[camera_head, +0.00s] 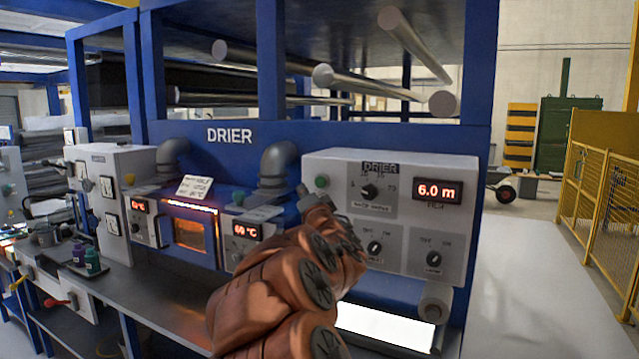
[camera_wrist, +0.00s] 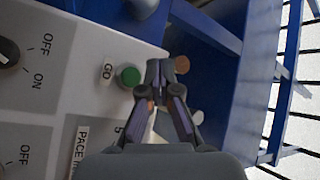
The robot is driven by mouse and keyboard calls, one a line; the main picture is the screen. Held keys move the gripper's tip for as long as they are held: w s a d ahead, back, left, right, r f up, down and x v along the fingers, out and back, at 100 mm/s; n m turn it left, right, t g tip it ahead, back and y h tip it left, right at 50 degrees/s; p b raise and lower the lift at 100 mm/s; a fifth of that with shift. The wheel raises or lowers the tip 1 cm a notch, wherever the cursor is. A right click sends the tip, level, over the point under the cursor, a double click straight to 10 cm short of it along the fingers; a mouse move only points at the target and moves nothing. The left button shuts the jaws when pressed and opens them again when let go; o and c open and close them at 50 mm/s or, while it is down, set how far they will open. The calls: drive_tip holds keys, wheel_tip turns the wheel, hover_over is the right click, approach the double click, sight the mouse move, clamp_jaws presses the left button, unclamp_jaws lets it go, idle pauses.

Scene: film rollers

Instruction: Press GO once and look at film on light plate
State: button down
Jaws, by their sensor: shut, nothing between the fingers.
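The green GO button (camera_head: 321,181) is at the upper left of the grey drier control panel (camera_head: 330,162). In the wrist view the GO button (camera_wrist: 129,76) lies left of my gripper's fingertips (camera_wrist: 160,76), beside its GO label. My gripper (camera_head: 305,190) is shut and empty, its tips close to the panel's left edge, just left of and below the button. Whether it touches the panel I cannot tell. The bright white light plate (camera_head: 384,326) is below the panel, partly hidden by my arm. I cannot make out film on it.
The panel's red display (camera_head: 437,191) reads 6.0 m, with several black knobs around it. A pale roller (camera_head: 435,302) sits at the light plate's right end. Grey pipes (camera_head: 277,165) and a glowing oven window (camera_head: 190,232) are to the left. Open floor lies right.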

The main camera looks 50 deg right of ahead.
sight(320, 182)
drive_tip(key=shift+w+d+p, duration=0.3)
drive_tip(key=shift+d, duration=0.7)
drive_tip(key=shift+w+d+p, duration=0.25)
drive_tip(key=shift+d+p, duration=0.1)
drive_tip(key=shift+d, duration=0.6)
drive_tip(key=shift+w+d+p, duration=0.3)
drive_tip(key=shift+d, duration=0.7)
drive_tip(key=shift+w+d, duration=0.1)
drive_tip(key=shift+d+p, duration=0.3)
drive_tip(key=shift+p, duration=0.2)
drive_tip(key=shift+w+d+p, duration=0.2)
drive_tip(key=shift+d+p, duration=0.2)
drive_tip(key=shift+d, duration=0.05)
drive_tip(key=shift+a, duration=0.1)
drive_tip(key=shift+s+a, duration=0.2)
drive_tip(key=shift+a, duration=0.55)
drive_tip(key=shift+s+a, duration=0.1)
